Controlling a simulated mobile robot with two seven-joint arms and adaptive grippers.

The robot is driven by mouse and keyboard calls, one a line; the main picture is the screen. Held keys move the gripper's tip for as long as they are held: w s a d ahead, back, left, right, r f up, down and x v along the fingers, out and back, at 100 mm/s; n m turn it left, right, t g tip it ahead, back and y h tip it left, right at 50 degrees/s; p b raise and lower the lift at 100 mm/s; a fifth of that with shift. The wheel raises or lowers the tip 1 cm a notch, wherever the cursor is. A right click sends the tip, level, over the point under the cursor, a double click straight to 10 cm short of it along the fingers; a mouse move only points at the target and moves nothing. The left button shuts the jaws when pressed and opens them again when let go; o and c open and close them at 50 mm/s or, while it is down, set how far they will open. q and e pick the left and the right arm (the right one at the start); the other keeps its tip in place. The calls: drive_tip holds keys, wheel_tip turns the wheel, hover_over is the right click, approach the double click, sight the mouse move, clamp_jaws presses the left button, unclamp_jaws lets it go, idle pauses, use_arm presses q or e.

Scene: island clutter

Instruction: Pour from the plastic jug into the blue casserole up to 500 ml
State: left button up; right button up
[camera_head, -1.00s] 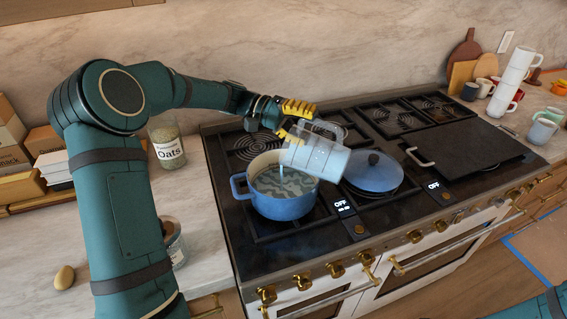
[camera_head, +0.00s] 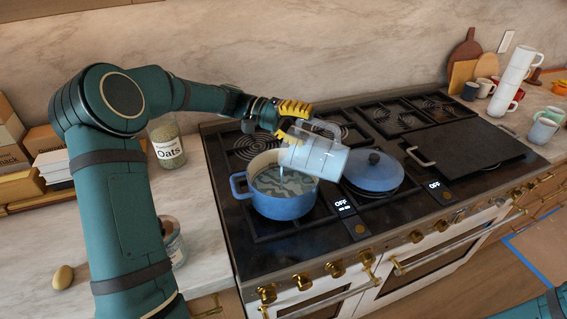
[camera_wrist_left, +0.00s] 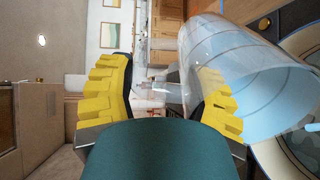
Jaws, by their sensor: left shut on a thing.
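The blue casserole (camera_head: 283,206) stands open on the left front burner, with liquid in it. My left gripper (camera_head: 287,122) is shut on the clear plastic jug (camera_head: 318,158) by its handle side. The jug is tilted over the casserole, its lip low and to the left, and a thin stream runs down into the casserole. In the left wrist view the jug (camera_wrist_left: 245,85) shows measuring lines and lies on its side at the right, partly behind the yellow finger. The level mark in the casserole cannot be read. My right gripper is not in view.
A blue lid (camera_head: 373,172) rests on the stove right of the casserole. A black griddle (camera_head: 470,148) covers the right burners. An oats jar (camera_head: 167,144) and another jar (camera_head: 174,243) stand on the left counter. Stacked mugs (camera_head: 512,82) stand at the right.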

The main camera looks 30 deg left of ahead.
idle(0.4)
use_arm(q)
drive_tip(key=shift+d+r+p, duration=0.25)
drive_tip(key=shift+p, duration=0.05)
drive_tip(key=shift+a+f, duration=0.1)
drive_tip(key=shift+a+f+b, duration=0.2)
drive_tip(key=shift+a+b, duration=0.15)
drive_tip(key=shift+b, duration=0.1)
drive_tip(key=shift+a+h, duration=0.3)
drive_tip(key=shift+h, duration=0.2)
drive_tip(key=shift+d+r+y+p, duration=0.9)
drive_tip(key=shift+d+y, duration=0.1)
drive_tip(key=shift+d, duration=0.1)
drive_tip(key=shift+d+r+y, duration=0.1)
drive_tip(key=shift+d+y, duration=0.2)
drive_tip(key=shift+d, duration=0.05)
drive_tip(key=shift+w, duration=0.1)
